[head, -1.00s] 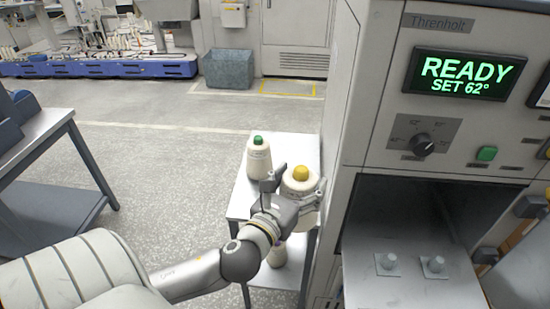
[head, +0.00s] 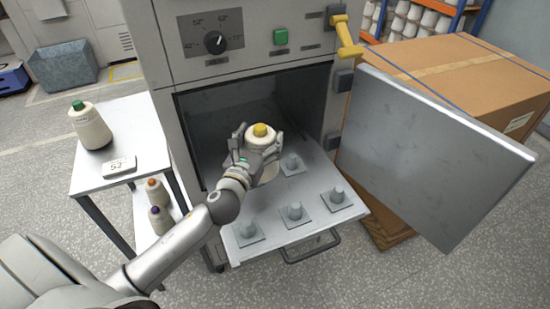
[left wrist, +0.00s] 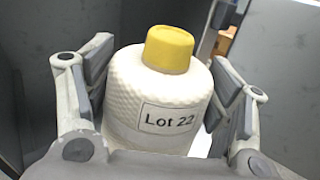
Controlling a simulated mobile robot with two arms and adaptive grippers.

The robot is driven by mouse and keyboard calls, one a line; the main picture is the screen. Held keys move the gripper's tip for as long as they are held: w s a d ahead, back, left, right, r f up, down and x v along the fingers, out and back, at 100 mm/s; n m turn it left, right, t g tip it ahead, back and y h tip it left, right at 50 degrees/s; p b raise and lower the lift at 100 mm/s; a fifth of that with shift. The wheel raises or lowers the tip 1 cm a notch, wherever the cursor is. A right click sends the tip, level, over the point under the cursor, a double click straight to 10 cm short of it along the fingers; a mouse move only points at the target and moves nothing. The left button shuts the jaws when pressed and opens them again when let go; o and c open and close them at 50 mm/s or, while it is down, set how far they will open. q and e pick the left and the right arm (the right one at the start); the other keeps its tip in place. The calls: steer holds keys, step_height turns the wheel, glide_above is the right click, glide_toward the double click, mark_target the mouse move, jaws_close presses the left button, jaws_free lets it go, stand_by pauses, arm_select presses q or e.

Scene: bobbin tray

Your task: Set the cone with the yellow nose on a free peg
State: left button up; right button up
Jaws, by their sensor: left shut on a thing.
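The cone with the yellow nose (head: 260,131) is cream and upright in my left gripper (head: 261,143), over the back left of the pulled-out peg tray (head: 268,196). In the left wrist view the cone (left wrist: 150,95) sits between both fingers and bears a "Lot 22" label. Several grey pegs on square plates stand bare on the tray: one close right of the cone (head: 292,162), one at front middle (head: 295,212), one at right (head: 337,196) and one at front left (head: 248,231). The cone and gripper hide the tray beneath them. My right gripper is out of view.
The cabinet door (head: 430,150) stands open at the right, beside a large cardboard box (head: 470,75). A side table (head: 125,125) at the left holds a green-nosed cone (head: 90,127) and a small labelled block (head: 119,167). Two smaller cones stand on its lower shelf.

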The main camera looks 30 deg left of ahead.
arm_select(q)
steer(key=w+a+f+n+y+b, duration=0.1)
steer(key=w+a+f+b, duration=0.3)
steer(key=a+f+b, duration=0.1)
steer(key=shift+a+f+b, duration=0.4)
steer(key=shift+a+f, duration=0.2)
steer(key=shift+a, duration=0.55)
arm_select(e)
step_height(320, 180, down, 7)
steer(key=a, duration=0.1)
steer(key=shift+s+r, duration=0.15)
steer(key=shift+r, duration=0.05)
arm_select(q)
steer(key=shift+s, duration=0.1)
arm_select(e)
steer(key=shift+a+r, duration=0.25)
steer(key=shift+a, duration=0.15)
arm_select(q)
steer(key=shift+p, duration=0.45)
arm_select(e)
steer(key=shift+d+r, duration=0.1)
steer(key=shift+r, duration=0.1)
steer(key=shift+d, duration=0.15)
arm_select(q)
steer(key=shift+f, duration=0.2)
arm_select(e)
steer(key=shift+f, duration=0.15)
